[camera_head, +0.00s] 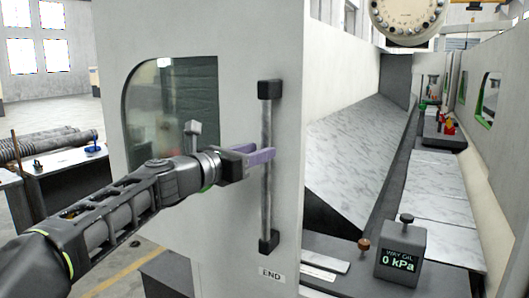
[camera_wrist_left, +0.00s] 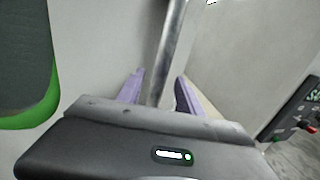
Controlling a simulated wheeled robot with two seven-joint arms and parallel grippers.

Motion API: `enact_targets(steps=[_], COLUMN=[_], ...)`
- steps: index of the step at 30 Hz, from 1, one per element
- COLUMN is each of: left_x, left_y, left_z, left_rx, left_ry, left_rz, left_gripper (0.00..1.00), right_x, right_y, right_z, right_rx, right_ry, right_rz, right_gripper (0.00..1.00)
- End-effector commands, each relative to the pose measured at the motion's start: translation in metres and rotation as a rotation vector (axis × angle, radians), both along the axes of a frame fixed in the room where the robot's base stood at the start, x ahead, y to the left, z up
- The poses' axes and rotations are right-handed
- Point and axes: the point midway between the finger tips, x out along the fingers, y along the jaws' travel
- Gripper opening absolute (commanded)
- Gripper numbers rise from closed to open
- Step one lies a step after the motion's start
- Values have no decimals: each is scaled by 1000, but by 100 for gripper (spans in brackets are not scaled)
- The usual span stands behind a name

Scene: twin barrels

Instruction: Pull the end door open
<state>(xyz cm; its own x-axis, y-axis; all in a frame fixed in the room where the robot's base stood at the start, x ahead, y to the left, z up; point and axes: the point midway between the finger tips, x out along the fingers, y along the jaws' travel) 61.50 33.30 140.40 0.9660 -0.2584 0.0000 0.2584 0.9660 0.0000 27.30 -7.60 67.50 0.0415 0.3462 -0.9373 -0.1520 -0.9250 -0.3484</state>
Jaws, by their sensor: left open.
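The end door (camera_head: 240,40) is a pale grey panel with a dark window and an "END" label near its lower edge. Its handle (camera_head: 266,200) is an upright metal bar with black mounts at top and bottom. My left gripper (camera_head: 264,155) is at the bar's middle, with its purple fingers level. In the left wrist view the bar (camera_wrist_left: 172,50) runs between the two spread fingers (camera_wrist_left: 158,90). The fingers are open around the bar. Whether either finger touches it I cannot tell. My right gripper is not in view.
A gauge box (camera_head: 401,256) reading "WAY OIL 0 kPa" stands on the dark ledge right of the door. Sloping metal covers (camera_head: 365,140) lie beyond the door's edge. A bench (camera_head: 70,170) with pipes stands at the left behind my arm.

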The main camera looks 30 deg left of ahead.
Motion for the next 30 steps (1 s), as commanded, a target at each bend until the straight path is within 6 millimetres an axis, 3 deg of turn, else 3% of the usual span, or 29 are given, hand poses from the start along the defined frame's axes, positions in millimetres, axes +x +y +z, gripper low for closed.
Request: enact_targets(steps=[3,9,30], left_x=[-21,-41,-42], left_y=[6,10,11], left_z=[-1,0,0], left_rx=[0,0,0], left_ry=[-2,-1,0], left_rz=[2,-1,-1], left_gripper=[43,43,43], right_x=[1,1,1], right_y=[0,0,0], right_z=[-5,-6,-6], right_rx=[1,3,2], right_ry=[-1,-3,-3], right_rz=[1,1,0], right_gripper=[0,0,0])
